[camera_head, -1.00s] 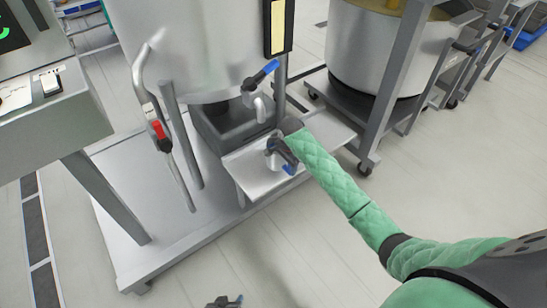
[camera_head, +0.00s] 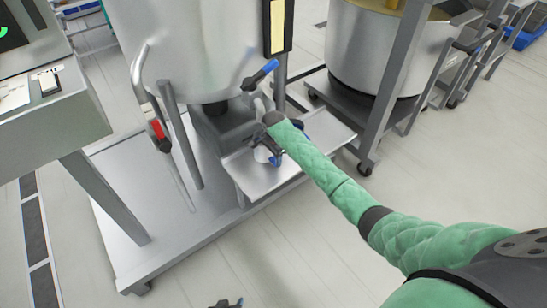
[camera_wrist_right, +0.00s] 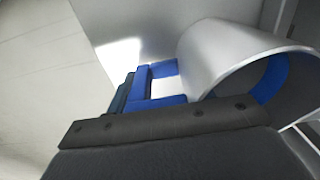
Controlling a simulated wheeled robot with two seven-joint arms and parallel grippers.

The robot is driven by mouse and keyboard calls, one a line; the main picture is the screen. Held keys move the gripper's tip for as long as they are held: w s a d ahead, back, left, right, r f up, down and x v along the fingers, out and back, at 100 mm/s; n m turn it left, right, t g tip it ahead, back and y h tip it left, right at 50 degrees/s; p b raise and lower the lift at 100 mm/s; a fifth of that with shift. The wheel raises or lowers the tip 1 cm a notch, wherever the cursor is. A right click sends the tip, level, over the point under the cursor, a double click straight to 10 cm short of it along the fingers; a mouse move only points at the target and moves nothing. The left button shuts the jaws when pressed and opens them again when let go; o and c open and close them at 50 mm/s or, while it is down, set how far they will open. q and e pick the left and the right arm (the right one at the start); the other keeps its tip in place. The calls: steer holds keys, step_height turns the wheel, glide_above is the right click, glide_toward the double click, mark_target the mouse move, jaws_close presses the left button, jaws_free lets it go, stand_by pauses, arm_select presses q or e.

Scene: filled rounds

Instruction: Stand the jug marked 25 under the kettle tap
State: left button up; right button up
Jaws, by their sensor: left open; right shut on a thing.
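The kettle (camera_head: 175,50) is a large steel vessel. Its tap has a blue lever (camera_head: 260,75), and the spout below is partly hidden by my right wrist. My right gripper (camera_head: 272,150) is shut on a small silver jug (camera_head: 261,154), over the shelf (camera_head: 262,182) in front of the tap. I cannot tell whether the jug touches the shelf. In the right wrist view the jug (camera_wrist_right: 225,60) is a curved metal wall beside the blue finger pads; its mark is not visible. My left gripper (camera_head: 226,304) is open and empty at the bottom edge.
A grey block (camera_head: 225,130) stands under the kettle behind the shelf. A bent pipe with a red-handled valve (camera_head: 159,135) is on the left. A second steel pot (camera_head: 375,55) on a wheeled frame stands at the right. The floor in front is clear.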

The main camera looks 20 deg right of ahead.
arm_select(q)
steer(key=shift+w+r, duration=0.1)
steer(key=shift+r, duration=0.15)
arm_select(e)
steer(key=shift+f, duration=0.1)
steer(key=o, duration=1)
arm_select(q)
steer(key=shift+w+r, duration=0.15)
steer(key=shift+r, duration=0.25)
arm_select(e)
steer(key=shift+o, duration=0.2)
arm_select(q)
steer(key=shift+f, duration=0.25)
